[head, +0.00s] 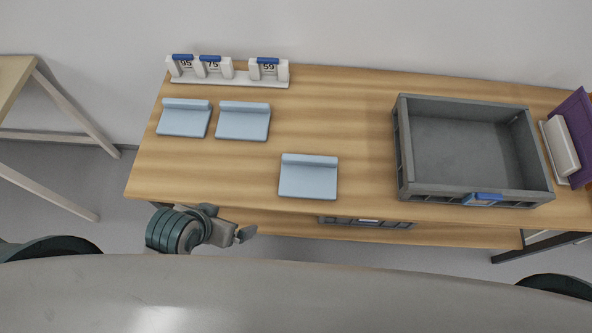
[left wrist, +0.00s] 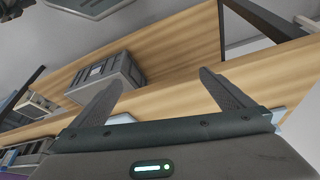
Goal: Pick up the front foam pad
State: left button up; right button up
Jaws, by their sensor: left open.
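The front foam pad (head: 308,180) is light blue with a raised strip along its back edge. It lies flat on the wooden table, near the front edge. Two similar pads, one at the far left (head: 184,121) and one beside it (head: 243,124), lie further back. My left gripper (head: 230,221) is in front of the table edge, left of the front pad and apart from it. Its fingers (left wrist: 162,80) are spread in the left wrist view, with nothing between them. Pale blue slivers show behind the gripper body there, too little to identify. My right gripper is out of view.
A grey open tray (head: 400,190) stands on the table's right side. A white rack with numbered cards (head: 230,80) is at the back left. A purple item (head: 576,125) is at the right edge. A grey crate (head: 365,222) sits below the tabletop. The table's middle is clear.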

pick_arm(q)
jog(key=w+d+r+m+h, duration=0.1)
jog(key=w+d+r, duration=0.1)
jog(key=w+d, duration=0.1)
jog(key=w+d+r+m+h, duration=0.1)
jog(key=w+d+r+m, duration=0.1)
jog(key=d, duration=0.3)
jog(key=w+d+r+m+t+h, duration=0.1)
jog(key=w+d+r+h, duration=0.1)
jog(key=w+d+r, duration=0.1)
jog(key=shift+w+d+m, duration=0.3)
jog(key=shift+w+d, duration=0.2)
jog(key=shift+w, duration=0.35)
jog(key=w+d+r+m+g+h, duration=0.2)
jog(key=d+r+m+h, duration=0.1)
jog(key=d+r+m, duration=0.5)
jog(key=w+a+r+m+g+y, duration=0.1)
jog(key=w+a+m+g+y, duration=0.1)
jog(key=a, duration=0.5)
jog(key=shift+w+r+m+g+y, duration=0.15)
jog(key=shift+m+g+y, duration=0.15)
jog(key=shift+g+y, duration=0.45)
jog(key=shift+a, duration=0.1)
jog(key=p, duration=0.3)
send_over(302, 177)
notch_tip(302, 177, down, 11)
jog(key=shift+f, duration=0.15)
